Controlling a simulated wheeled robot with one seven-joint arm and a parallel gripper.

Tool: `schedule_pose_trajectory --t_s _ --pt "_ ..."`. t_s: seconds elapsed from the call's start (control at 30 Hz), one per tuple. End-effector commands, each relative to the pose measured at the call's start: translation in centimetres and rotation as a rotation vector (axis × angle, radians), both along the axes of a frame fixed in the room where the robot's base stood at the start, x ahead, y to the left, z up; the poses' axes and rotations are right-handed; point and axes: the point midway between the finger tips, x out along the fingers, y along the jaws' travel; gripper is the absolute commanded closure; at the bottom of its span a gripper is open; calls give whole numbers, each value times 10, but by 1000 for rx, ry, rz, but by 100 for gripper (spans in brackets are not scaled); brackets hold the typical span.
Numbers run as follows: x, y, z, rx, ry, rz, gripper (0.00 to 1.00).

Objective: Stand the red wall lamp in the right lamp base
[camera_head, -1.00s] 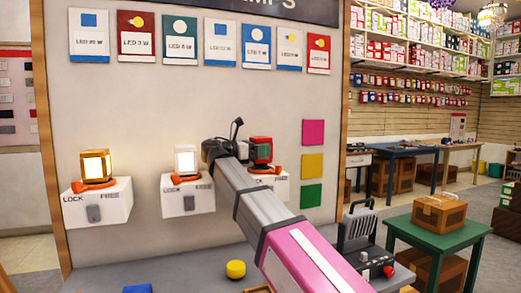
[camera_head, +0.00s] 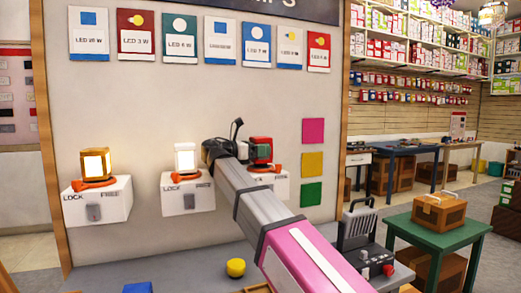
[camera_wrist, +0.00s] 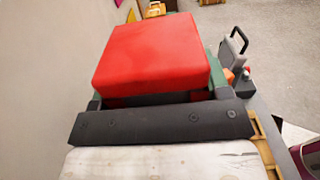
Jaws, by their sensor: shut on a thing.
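The red wall lamp (camera_head: 262,143) is at the right lamp base (camera_head: 281,188), above its orange ring (camera_head: 263,168). It looks upright. My gripper (camera_head: 243,150) is at the lamp's left side and shut on it; the arm hides part of the base and the fingertips. In the wrist view the lamp's red top (camera_wrist: 152,55) fills the middle, just beyond the dark gripper bar, with green edges beside it. I cannot tell whether the lamp is fully seated in the ring.
A gold lamp (camera_head: 96,164) and a white lamp (camera_head: 185,158) stand on the left and middle bases, each with a LOCK/FREE switch. A yellow knob (camera_head: 236,267) and blue block (camera_head: 137,288) lie on the counter (camera_head: 190,275). A grey device (camera_head: 359,228) stands right of my arm.

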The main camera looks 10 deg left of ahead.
Motion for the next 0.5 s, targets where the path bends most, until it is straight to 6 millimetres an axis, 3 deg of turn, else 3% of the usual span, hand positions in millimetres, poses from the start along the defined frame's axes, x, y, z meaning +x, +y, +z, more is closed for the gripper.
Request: schedule_pose_trajectory --t_s 0.5 --pt "0 0 -6 0 0 0 61"
